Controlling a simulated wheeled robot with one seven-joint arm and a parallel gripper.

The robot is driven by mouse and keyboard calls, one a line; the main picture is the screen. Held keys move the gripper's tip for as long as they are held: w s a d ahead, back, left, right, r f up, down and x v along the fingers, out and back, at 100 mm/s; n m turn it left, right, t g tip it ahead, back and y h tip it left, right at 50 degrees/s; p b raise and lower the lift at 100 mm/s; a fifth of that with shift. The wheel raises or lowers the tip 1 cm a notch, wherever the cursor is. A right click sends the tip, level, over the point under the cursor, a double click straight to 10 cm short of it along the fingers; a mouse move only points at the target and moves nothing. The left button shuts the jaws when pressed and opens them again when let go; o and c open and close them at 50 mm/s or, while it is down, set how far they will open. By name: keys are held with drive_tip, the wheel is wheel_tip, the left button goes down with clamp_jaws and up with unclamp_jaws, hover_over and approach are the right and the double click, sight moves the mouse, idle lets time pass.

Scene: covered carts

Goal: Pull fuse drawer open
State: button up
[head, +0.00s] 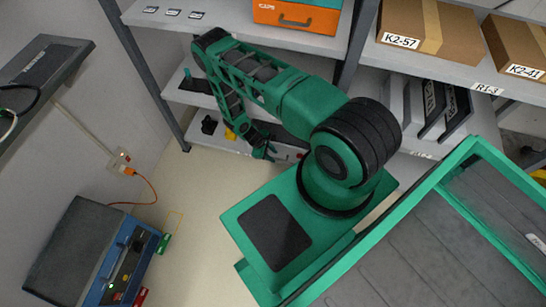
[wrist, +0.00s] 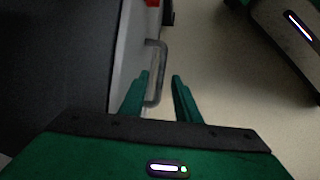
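In the wrist view, a pale drawer front (wrist: 126,50) runs along the left, with a grey D-shaped handle (wrist: 163,62) standing out from it. I take this to be the fuse drawer; no label is readable. My gripper (wrist: 161,76) is open, its two green fingers apart. The handle's bar shows between the fingers, with a visible gap to the right finger; I cannot tell whether the left one touches. In the head view, my gripper (head: 267,153) is low by the bottom shelf, and my arm hides most of the drawer area.
A shelf rack (head: 210,97) stands behind my arm, with an orange case (head: 297,16) and cardboard boxes (head: 428,28) on it. A blue-grey unit (head: 90,255) with a lit panel stands at lower left. The pale floor (head: 195,205) between is mostly clear, apart from an orange cable (head: 150,187).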

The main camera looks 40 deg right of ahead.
drive_tip(key=shift+x, duration=0.8)
